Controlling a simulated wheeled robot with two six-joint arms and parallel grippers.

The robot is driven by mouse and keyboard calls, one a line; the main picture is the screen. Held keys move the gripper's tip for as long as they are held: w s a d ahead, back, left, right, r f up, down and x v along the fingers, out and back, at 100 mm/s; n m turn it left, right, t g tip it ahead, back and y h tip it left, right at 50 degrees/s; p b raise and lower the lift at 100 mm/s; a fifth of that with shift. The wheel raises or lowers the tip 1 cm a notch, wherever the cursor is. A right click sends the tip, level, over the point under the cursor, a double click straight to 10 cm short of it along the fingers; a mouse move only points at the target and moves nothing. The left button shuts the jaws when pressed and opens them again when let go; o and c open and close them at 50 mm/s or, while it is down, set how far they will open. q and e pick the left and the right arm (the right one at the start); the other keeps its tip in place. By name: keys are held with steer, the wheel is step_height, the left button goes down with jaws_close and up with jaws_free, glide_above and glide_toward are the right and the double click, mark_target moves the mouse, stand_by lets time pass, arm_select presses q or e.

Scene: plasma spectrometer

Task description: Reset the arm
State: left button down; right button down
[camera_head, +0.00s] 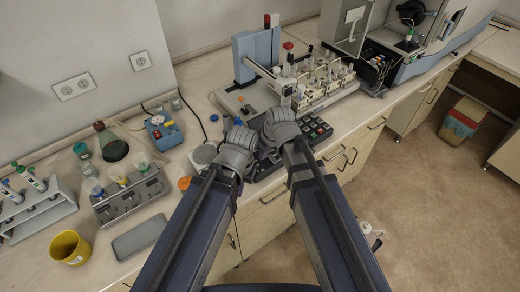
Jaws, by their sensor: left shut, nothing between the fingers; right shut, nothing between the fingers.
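Both of my arms reach up from the bottom of the head view over the bench. My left gripper (240,138) is shut and empty, low over the bench's front part. My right gripper (278,119) is shut and empty, just to its right and slightly farther away. The two grippers are close together; I cannot tell whether they touch. They partly hide a black keypad panel (318,131) with coloured buttons. The fingertips are too small to make out clearly.
A blue-and-white autosampler (258,55) with vial racks stands just beyond the grippers, and a spectrometer (420,62) is at the back right. On the left are a funnel rack (130,199), a tube rack (38,208), a yellow cup (69,248) and a flask (113,149).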

arm_select(q)
steer(key=shift+r, duration=0.35)
arm_select(e)
steer(key=shift+s+d+r, duration=0.15)
steer(key=shift+s+r, duration=0.05)
steer(key=shift+r, duration=0.15)
steer(key=shift+f, duration=0.1)
